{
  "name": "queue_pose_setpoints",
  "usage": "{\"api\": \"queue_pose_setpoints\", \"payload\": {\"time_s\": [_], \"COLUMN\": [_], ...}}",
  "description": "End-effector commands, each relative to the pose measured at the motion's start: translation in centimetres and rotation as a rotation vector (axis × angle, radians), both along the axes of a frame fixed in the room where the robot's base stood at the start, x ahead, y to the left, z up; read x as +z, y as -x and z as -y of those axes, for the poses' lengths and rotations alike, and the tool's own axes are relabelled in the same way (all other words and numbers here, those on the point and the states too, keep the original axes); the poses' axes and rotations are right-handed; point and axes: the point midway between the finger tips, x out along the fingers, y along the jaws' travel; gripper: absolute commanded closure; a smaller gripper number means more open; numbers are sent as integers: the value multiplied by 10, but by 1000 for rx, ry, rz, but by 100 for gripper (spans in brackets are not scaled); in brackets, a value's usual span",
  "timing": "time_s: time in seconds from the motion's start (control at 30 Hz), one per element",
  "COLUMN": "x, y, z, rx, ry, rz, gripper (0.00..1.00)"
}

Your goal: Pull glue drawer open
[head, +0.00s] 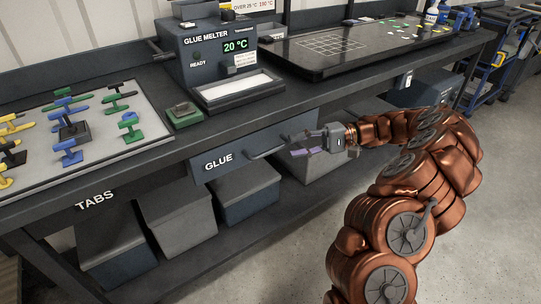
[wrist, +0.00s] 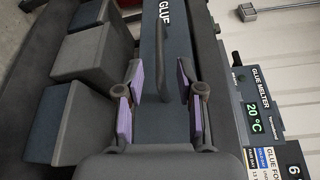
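The glue drawer (head: 236,146) is a dark grey front labelled GLUE under the bench top and looks shut. Its handle (head: 267,154) is a dark bar; in the wrist view the handle (wrist: 161,62) runs along the middle of the picture. My gripper (head: 301,145) is in front of the drawer, to the right of the handle. In the wrist view my gripper (wrist: 160,95) is open, with purple pads on either side of the handle's line. Nothing is held between the pads. I cannot tell how far the handle reaches between them.
The glue melter (head: 222,60), showing 20 °C, stands on the bench above the drawer. Several grey bins (head: 178,217) sit on the shelf below. A tray of coloured tabs (head: 105,158) lies at the left. The floor (head: 290,255) in front is clear.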

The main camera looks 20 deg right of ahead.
Motion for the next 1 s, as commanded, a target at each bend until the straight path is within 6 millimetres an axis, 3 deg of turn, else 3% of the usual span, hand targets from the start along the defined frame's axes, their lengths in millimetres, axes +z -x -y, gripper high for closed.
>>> {"api": "queue_pose_setpoints", "payload": {"time_s": [0.27, 0.7, 1.0], "x": [-1, -5, -6], "y": [0, -4, -5], "z": [-16, -70, -78], "rx": [5, 4, 0], "ry": [-6, -4, -2], "rz": [-2, 0, -2], "gripper": [63, 63, 63]}}
